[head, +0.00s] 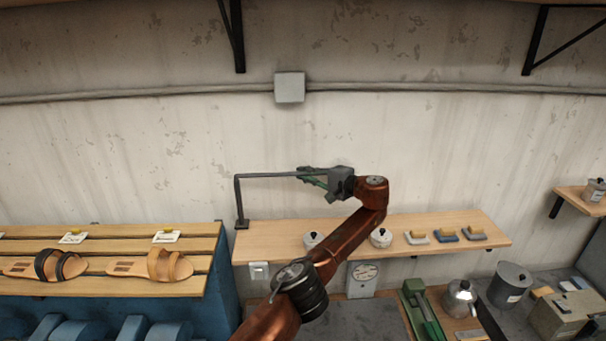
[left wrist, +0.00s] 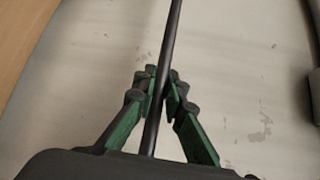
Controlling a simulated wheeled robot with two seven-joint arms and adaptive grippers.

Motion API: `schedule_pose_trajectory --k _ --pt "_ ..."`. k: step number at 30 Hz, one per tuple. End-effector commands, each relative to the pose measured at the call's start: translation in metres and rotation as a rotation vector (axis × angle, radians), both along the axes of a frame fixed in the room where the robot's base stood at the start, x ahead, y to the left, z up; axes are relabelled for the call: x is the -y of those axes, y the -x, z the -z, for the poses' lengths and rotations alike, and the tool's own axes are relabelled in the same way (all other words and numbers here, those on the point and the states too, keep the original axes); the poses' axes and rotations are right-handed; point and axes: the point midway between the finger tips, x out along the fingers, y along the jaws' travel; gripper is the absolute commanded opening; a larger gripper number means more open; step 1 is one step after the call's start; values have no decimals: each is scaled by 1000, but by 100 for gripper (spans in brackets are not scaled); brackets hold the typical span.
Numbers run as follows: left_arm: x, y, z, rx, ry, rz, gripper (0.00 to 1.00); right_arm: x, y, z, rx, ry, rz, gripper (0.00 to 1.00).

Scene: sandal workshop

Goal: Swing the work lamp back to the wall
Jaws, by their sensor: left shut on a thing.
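The work lamp shows as a thin dark bracket: an upright post (head: 239,200) on a small base at the left end of the wall shelf, with a horizontal arm (head: 268,175) running right from its top. My left gripper (head: 312,176) is shut on the lamp arm near its right part. In the left wrist view, the green fingers (left wrist: 160,92) close around the dark lamp rod (left wrist: 170,45), which passes between them. The lamp's head is hidden or cannot be made out. My right gripper is not in view.
A sandal rack (head: 190,287) stands at left. A kettle (head: 461,298) and grey pot (head: 509,284) stand lower right.

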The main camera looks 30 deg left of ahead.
Motion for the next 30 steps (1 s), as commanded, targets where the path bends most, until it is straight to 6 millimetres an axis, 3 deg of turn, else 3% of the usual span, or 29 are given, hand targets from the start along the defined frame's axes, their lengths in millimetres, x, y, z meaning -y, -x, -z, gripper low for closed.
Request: schedule_pose_trajectory --k 4,5,13,23,30 --pt "-2 -1 -5 7 -4 4 0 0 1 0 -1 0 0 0" --pt "-2 -2 -5 7 -4 5 11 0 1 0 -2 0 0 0" --pt "-2 -1 -4 5 -3 2 29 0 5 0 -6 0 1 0" --pt "3 0 -3 3 -2 3 29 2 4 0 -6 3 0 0" --pt "41 8 -8 4 -2 7 29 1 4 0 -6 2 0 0"
